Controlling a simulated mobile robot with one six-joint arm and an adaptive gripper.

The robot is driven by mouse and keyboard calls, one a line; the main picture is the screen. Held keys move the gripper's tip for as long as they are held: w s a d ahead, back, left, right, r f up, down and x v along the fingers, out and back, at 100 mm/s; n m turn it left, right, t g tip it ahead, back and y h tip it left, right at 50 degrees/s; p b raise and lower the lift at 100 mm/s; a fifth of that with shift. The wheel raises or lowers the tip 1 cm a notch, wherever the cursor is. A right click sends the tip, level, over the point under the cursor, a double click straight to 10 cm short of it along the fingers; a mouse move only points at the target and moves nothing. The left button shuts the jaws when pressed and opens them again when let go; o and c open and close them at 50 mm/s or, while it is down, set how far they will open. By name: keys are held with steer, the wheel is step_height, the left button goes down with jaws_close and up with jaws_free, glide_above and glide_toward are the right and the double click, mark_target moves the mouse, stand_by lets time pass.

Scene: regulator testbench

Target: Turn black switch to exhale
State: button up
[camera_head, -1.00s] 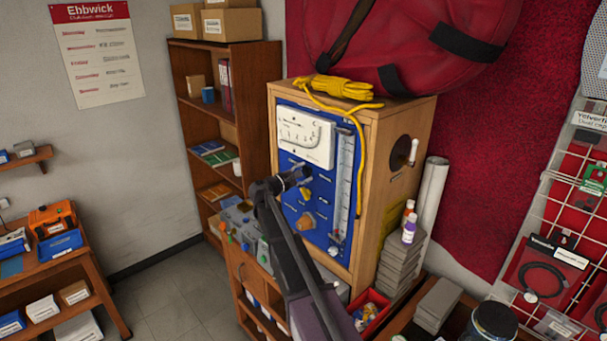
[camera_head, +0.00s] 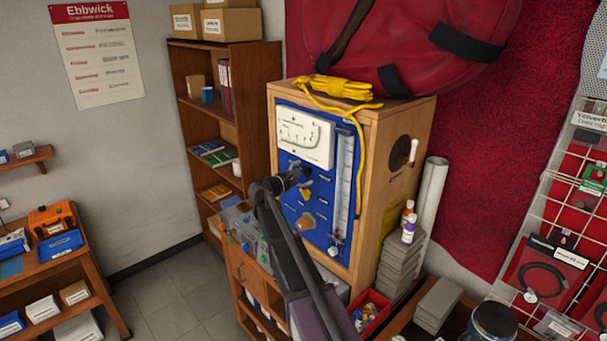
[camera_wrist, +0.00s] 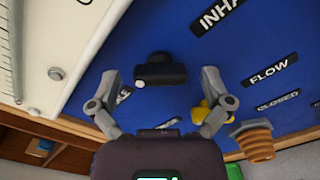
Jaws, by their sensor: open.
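The black switch (camera_wrist: 160,70) sits on the blue panel (camera_wrist: 110,75) in the wrist view, a dark bar with a pale round spot at its lower left. My gripper (camera_wrist: 165,80) is open, with one finger on each side of the switch and a gap to both. Labels reading "INHA", "FLOW" and "CLOSED" show to the right; the label beside the switch is partly hidden. In the head view my gripper (camera_head: 296,178) is at the front of the blue panel (camera_head: 318,205), and the arm hides much around the switch.
A yellow knob (camera_wrist: 214,112) lies close to the right finger. An orange-brown ribbed knob (camera_wrist: 254,140) is farther right. The white gauge (camera_head: 305,138) is above my gripper, and a clear flow tube (camera_head: 343,185) stands to its right. Yellow rope (camera_head: 335,88) lies on the wooden cabinet (camera_head: 395,118).

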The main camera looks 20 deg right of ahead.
steer(key=v, duration=1.2)
stand_by(0.3)
steer(key=shift+s, duration=0.1)
steer(key=s+d+f+m+g+y+b, duration=0.15)
steer(key=s+f+m+y+b, duration=0.25)
steer(key=s+f, duration=0.5)
steer(key=s+d+f+m+g+y+b, duration=0.1)
steer(key=s+f+m+g+y+b, duration=0.35)
steer(key=f, duration=0.75)
steer(key=s+a+f+m+y+b, duration=0.2)
steer(key=s+a+f+y+b, duration=0.2)
steer(key=s+f, duration=0.3)
steer(key=s+a+f+m+y+b, duration=0.3)
steer(key=s+a+f+y+b, duration=0.1)
steer(key=s+f, duration=0.4)
steer(key=shift+s+a+g+b, duration=0.4)
steer(key=shift+s+a, duration=0.3)
steer(key=shift+s, duration=0.35)
